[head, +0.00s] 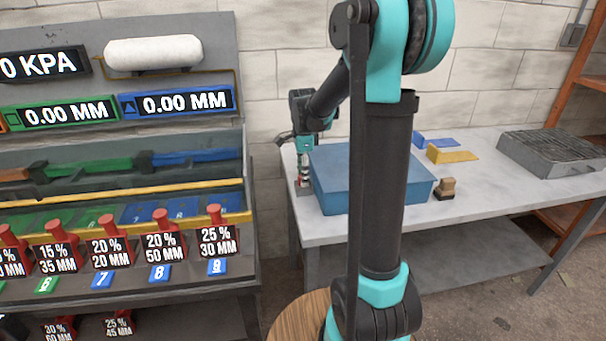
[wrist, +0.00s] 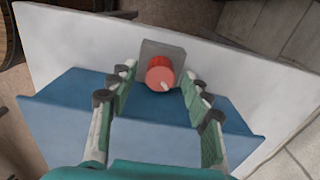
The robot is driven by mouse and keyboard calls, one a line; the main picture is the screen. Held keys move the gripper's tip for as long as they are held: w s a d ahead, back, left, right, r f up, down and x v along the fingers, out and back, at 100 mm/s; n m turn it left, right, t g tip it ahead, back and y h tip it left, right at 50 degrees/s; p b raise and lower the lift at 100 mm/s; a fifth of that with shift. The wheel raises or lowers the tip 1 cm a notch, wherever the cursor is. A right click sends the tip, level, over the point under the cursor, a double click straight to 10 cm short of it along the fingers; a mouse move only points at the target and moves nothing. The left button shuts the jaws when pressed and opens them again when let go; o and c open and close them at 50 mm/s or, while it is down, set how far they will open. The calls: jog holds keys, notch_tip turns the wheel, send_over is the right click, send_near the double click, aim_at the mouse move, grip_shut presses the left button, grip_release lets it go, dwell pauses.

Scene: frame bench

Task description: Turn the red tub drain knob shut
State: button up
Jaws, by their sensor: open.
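The red drain knob (wrist: 159,73) with a pale pointer mark shows in the wrist view, in front of a small grey plate (wrist: 172,48) beside the blue tub (wrist: 65,110). My gripper (wrist: 158,78) is open, its two fingers on either side of the knob in the picture. I see no clear contact, and I cannot tell the exact depth. In the head view, my gripper (head: 304,175) points down at the tub's left end, and the blue tub (head: 330,196) stands on the grey table. The knob is small and mostly hidden there.
The grey table (head: 480,210) also holds a small brown block (head: 446,188), blue and yellow wedges (head: 452,155) and a grey grated box (head: 550,152). A bench with gauges and red labelled weights (head: 215,235) stands at the left. A wall lies behind the table.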

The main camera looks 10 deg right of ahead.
grip_shut()
dwell(0.3)
jog(key=shift+n, duration=0.3)
jog(key=n, duration=0.4)
jog(key=shift+n, duration=2.1)
